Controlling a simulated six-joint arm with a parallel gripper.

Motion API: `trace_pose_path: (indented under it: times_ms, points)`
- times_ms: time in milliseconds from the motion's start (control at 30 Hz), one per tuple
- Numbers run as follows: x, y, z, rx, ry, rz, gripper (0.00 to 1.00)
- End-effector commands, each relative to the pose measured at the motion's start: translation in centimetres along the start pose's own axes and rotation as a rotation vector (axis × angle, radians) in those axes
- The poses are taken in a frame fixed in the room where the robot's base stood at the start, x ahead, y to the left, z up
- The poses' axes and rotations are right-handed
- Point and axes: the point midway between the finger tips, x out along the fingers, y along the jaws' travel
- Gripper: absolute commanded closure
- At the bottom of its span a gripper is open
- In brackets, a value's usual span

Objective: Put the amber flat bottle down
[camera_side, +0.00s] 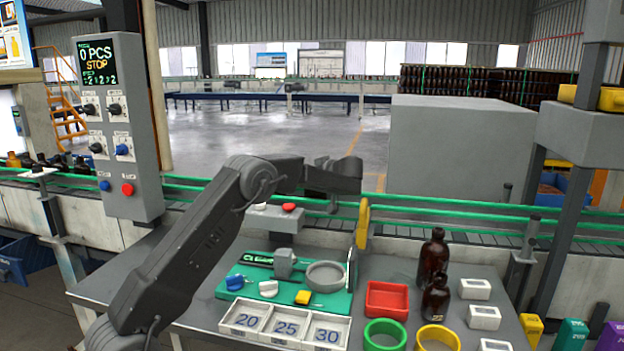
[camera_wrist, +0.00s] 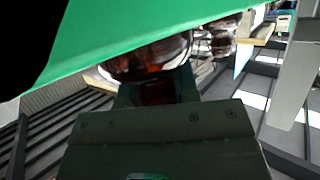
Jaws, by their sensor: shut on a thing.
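In the wrist view, amber glass (camera_wrist: 152,60) shows just beyond my gripper's dark block, partly covered by a large green surface. I take this glass as the amber flat bottle in my shut jaws; its full outline is hidden, and the side view does not show it clearly. I cannot tell whether it touches anything below. A tall dark amber bottle (camera_side: 433,258) and a shorter one (camera_side: 436,298) stand upright on the table, right of my gripper.
On the green mat (camera_side: 233,290) lie the grey dish (camera_side: 325,276) and small parts. A red tray (camera_side: 387,300), a green ring (camera_side: 385,335), a yellow ring (camera_side: 438,338) and white blocks (camera_side: 475,289) crowd the right side. A numbered tray (camera_side: 285,328) is in front; a conveyor runs behind.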

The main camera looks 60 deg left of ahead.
Motion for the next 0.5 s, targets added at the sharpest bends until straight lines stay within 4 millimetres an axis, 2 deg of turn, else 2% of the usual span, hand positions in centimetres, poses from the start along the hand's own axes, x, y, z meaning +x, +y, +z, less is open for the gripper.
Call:
trace_pose_path:
  times_ms: [367,400,500]
  points:
    - [0.17,0.0,0.38,-0.001,0.002,0.001,1.0]
    - [0.21,0.0,0.48,-0.001,0.001,0.001,0.71]
    - [0.19,0.0,0.46,-0.001,0.001,0.001,0.61]
